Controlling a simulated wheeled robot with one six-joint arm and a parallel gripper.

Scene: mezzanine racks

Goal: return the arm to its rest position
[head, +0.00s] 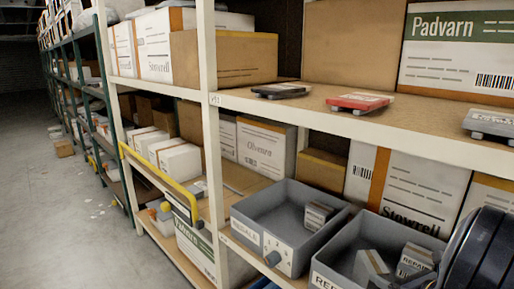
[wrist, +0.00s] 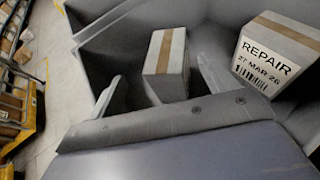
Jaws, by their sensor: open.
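My gripper (wrist: 158,82) is open in the wrist view, with one finger on each side of a small white box with a tan tape strip (wrist: 165,62). I cannot tell how far that box is from the fingers. A second box, labelled REPAIR 27 MAR 26 (wrist: 272,58), stands to the right of the fingers. Both boxes are in a grey bin (wrist: 95,25). In the head view my dark arm (head: 482,250) shows at the bottom right, in front of the right grey bin (head: 385,232). My fingertips are not clear there.
Left of that bin is a grey RESALE bin (head: 250,232) holding a small box. A yellow bar (head: 160,175) fronts the rack farther left. The floor aisle (head: 50,210) is mostly open.

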